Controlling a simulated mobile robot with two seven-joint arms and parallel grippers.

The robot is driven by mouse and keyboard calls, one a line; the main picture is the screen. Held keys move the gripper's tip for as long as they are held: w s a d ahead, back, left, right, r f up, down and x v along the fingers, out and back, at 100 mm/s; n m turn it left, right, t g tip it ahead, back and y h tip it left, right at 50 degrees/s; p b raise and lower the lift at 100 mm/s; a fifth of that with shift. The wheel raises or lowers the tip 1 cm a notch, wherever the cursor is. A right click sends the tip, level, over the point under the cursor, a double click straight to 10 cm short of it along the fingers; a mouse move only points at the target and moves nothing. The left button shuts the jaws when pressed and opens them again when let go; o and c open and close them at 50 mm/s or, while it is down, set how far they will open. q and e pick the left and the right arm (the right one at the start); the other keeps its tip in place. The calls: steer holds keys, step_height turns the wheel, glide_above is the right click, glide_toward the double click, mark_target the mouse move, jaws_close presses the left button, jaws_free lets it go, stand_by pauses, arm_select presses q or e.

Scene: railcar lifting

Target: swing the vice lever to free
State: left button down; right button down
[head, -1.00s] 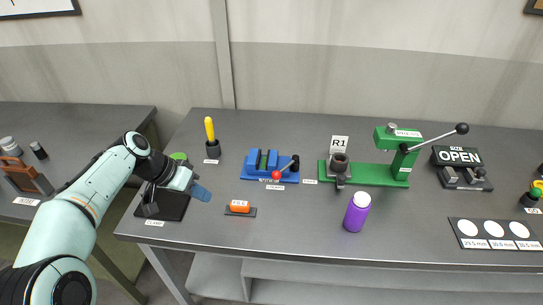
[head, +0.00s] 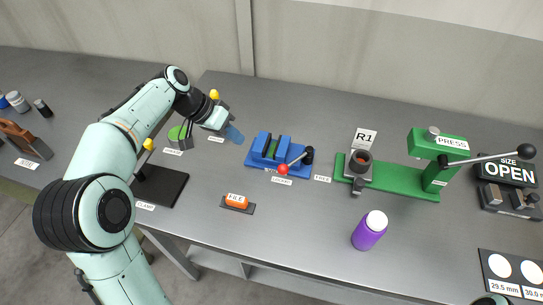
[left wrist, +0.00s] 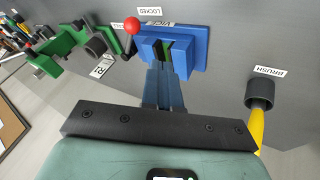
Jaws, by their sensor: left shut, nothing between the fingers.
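The blue vice (head: 262,157) sits on the grey bench. Its lever ends in a red ball (head: 284,169) and points toward the front, beside the LOCKED label (head: 281,181). The FREE label (head: 322,179) lies to the right of it. My left gripper (head: 235,135) is shut and empty, left of the vice and apart from it in the head view. In the left wrist view the blue fingers (left wrist: 163,88) point toward the vice (left wrist: 190,45), and the red ball (left wrist: 132,25) shows to the left of them. My right gripper is not in view.
The brush in its black cup (left wrist: 259,92) stands close by the left gripper. A green press (head: 400,184) stands right of the vice. Bare bench lies between file and bottle.

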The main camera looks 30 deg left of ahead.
mark_target(295, 161)
arm_select(q)
steer(key=x, duration=1)
steer(key=shift+d+f, duration=0.2)
steer(key=shift+d, duration=1.2)
steer(key=shift+d+f, duration=0.2)
steer(key=shift+d, duration=0.4)
steer(key=shift+d, duration=0.1)
